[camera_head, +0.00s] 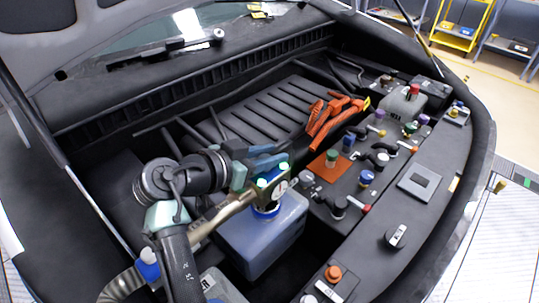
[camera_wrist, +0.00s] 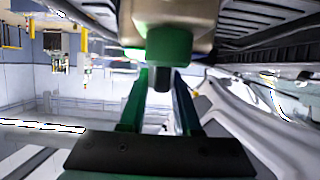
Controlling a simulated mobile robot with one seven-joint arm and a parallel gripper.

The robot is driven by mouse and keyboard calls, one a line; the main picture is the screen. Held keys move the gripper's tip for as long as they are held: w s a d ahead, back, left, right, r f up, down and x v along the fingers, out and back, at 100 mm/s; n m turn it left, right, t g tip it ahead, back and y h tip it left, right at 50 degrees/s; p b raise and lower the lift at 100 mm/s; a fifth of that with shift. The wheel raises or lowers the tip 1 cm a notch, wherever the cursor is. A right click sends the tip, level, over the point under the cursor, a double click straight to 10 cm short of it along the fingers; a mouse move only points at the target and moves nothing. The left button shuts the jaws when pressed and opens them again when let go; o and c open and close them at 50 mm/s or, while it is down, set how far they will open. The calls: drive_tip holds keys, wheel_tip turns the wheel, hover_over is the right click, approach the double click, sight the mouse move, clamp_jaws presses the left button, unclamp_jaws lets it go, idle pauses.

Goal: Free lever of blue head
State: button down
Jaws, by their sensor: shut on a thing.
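The blue head (camera_head: 266,211) sits on the translucent blue tank (camera_head: 262,240), with a blue ring at its base and a round gauge on its side. A beige pipe and hose (camera_head: 222,212) run from it to the lower left. My gripper (camera_head: 270,165) is at the top of the head, beside two green lights. In the wrist view, my gripper (camera_wrist: 161,76) has its two fingers on either side of a short dark lever (camera_wrist: 162,78), shut on it. The lever sticks out under a green-lit round part (camera_wrist: 168,46) of a beige body. Its far end is hidden in the head view.
An orange clamp-like tool (camera_head: 335,118) lies on the deck behind right. The slatted cover (camera_head: 268,112) behind is mostly clear.

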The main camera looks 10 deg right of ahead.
drive_tip(key=c, duration=0.6)
unclamp_jaws()
drive_tip(key=shift+c, duration=0.2)
drive_tip(key=b+v, duration=0.1)
drive_tip(key=v, duration=1.2)
drive_tip(key=shift+b, duration=0.3)
